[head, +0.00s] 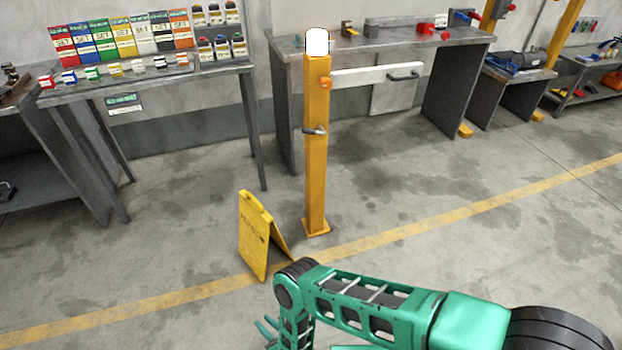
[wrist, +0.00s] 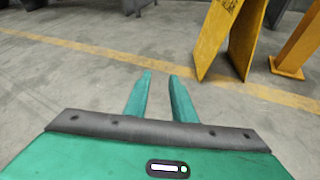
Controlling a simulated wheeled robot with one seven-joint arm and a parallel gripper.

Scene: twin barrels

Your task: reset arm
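My green arm reaches in from the lower right in the head view and bends down at its elbow. My gripper (head: 268,328) shows at the bottom edge, low and partly cut off. In the wrist view my gripper (wrist: 160,85) has its two green fingers apart with bare floor between them. It is open and holds nothing. A yellow folding floor sign (head: 254,236) stands on the floor beyond my gripper, and it also shows in the wrist view (wrist: 214,40), apart from the fingers.
A yellow post (head: 317,150) with a white top stands behind the sign. A metal table (head: 150,82) with boxes and bottles is at the back left. A workbench (head: 440,42) stands behind the post. A yellow line (head: 440,217) crosses the floor. The floor at right is clear.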

